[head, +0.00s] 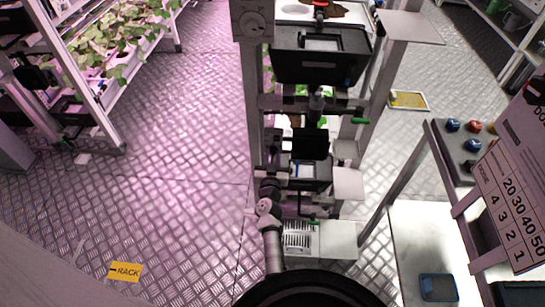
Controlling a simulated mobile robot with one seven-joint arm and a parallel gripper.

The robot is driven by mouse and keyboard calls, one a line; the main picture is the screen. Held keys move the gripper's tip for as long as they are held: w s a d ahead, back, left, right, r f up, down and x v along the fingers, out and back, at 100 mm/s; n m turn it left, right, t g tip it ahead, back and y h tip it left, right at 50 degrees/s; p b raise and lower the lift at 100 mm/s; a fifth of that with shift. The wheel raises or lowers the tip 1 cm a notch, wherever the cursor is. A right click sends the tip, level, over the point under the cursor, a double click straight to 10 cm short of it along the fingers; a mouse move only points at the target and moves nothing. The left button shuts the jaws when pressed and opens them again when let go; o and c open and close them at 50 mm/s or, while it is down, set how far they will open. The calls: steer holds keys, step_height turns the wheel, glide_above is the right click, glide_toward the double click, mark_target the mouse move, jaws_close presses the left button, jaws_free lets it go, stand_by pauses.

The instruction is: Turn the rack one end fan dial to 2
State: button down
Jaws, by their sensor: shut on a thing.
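A grey box with a round pale dial (254,21) is at the top of the upright post in the head view, near the upper edge. Its marks are too small to read, and I cannot tell whether it is the rack one end fan dial. My arm rises from the bottom middle along the front of the post and the dark bins. I cannot make out my gripper's fingers among the dark parts there. Nothing visibly touches the dial on the grey box.
A black bin (318,68) and smaller dark parts fill the middle frame. A plant rack (103,112) stands at left. A yellow RACK label (126,271) is at lower left. A bench with red and blue knobs (452,158) and a numbered sign (512,190) are at right. The left-middle floor is clear.

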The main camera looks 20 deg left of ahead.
steer(key=shift+m, duration=0.4)
steer(key=m, duration=0.4)
steer(key=shift+m, duration=0.4)
steer(key=m+b, duration=0.1)
steer(key=m, duration=0.5)
stand_by(0.4)
steer(key=c, duration=1.3)
jaws_free()
steer(key=shift+o, duration=0.2)
steer(key=shift+s+f, duration=0.1)
